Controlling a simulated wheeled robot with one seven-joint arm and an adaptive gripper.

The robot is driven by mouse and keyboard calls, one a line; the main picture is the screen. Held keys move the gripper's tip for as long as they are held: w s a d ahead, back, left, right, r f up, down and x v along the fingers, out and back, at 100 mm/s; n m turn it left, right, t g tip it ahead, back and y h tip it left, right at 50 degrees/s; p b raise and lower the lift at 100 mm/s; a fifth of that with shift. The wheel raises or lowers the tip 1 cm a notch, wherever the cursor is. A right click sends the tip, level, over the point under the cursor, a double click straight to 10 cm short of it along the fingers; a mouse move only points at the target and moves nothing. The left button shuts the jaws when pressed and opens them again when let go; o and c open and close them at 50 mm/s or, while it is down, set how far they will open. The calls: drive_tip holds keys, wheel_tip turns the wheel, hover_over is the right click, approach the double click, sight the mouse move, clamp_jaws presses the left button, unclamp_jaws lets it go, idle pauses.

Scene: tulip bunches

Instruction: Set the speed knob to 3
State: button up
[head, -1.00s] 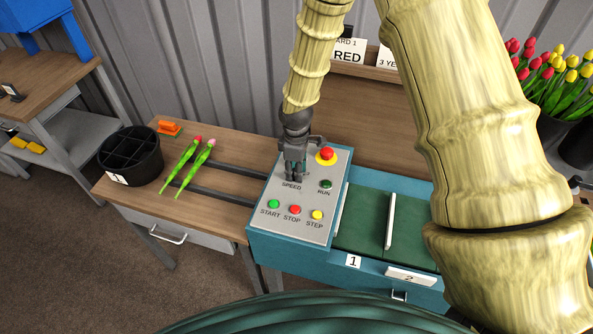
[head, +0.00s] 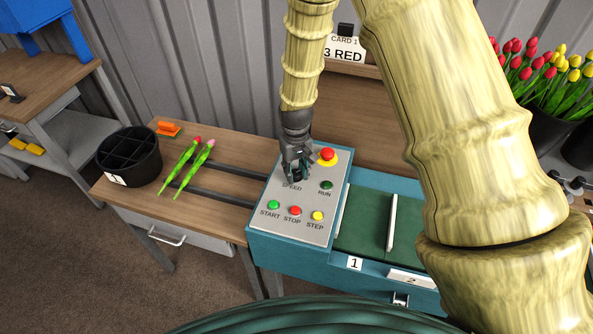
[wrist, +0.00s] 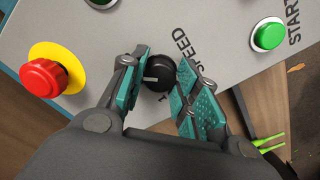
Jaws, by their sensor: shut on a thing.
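The speed knob is a small black round knob (wrist: 159,72) with a light pointer line, above the printed word SPEED on the grey control panel (head: 308,232). My gripper (head: 297,174) is over the knob in the head view and largely hides it.
The panel also has a red stop button on yellow (head: 327,155), a dark RUN lamp (head: 326,185) and green (head: 273,204), red (head: 295,210) and yellow (head: 317,216) buttons. Two tulips (head: 186,170) lie left of it, near a black divided bucket (head: 130,155).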

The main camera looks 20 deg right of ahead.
sight(296, 173)
drive_tip(key=shift+m, duration=1.9)
drive_tip(key=o, duration=1)
drive_tip(key=shift+r, duration=0.1)
wheel_tip(296, 173, up, 12)
drive_tip(key=shift+f, duration=0.1)
